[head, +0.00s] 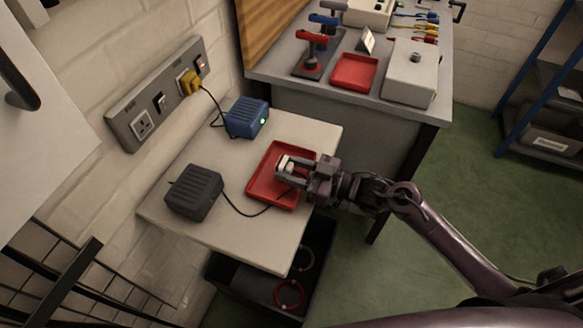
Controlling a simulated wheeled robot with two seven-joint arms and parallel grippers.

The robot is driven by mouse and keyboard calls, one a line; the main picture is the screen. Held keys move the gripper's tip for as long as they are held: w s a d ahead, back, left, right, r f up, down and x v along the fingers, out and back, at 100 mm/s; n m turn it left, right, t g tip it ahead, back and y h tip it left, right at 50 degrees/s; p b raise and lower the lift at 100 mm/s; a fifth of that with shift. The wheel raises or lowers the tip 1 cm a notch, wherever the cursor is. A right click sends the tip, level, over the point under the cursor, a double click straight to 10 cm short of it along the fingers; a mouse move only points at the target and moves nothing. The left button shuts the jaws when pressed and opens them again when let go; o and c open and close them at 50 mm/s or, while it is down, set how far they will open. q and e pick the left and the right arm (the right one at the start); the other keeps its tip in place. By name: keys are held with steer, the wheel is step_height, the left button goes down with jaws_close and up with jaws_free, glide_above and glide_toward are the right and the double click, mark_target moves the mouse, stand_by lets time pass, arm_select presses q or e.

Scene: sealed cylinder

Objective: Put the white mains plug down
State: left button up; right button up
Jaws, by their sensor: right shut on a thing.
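The white mains plug (284,163) is between the fingers of my right gripper (286,169), which is shut on it. The gripper comes in from the right, and plug and fingers are over the red tray (264,190) on the pale table. I cannot tell whether the plug touches the tray floor. A black cable runs from near the plug, across the tray edge, to the dark grey adapter box (194,192) at the left of the table. My left gripper is not in view.
A blue box (247,118) with a green light stands at the back, wired to a yellow plug (189,82) in the wall socket strip (142,124). A workbench (283,63) stands behind. A dark crate (247,285) is below the table's front edge.

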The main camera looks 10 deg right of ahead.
steer(key=shift+s+f+b, duration=0.25)
steer(key=shift+f+b, duration=0.15)
steer(key=shift+f, duration=0.3)
steer(key=o, duration=1.1)
steer(key=shift+f, duration=0.15)
steer(key=shift+c, duration=0.2)
steer(key=shift+o, duration=1.1)
steer(key=shift+f, duration=0.15)
steer(key=shift+r, duration=0.2)
steer(key=r+v, duration=0.1)
steer(key=v, duration=1)
steer(key=shift+d+r, duration=0.35)
steer(key=shift+d, duration=0.05)
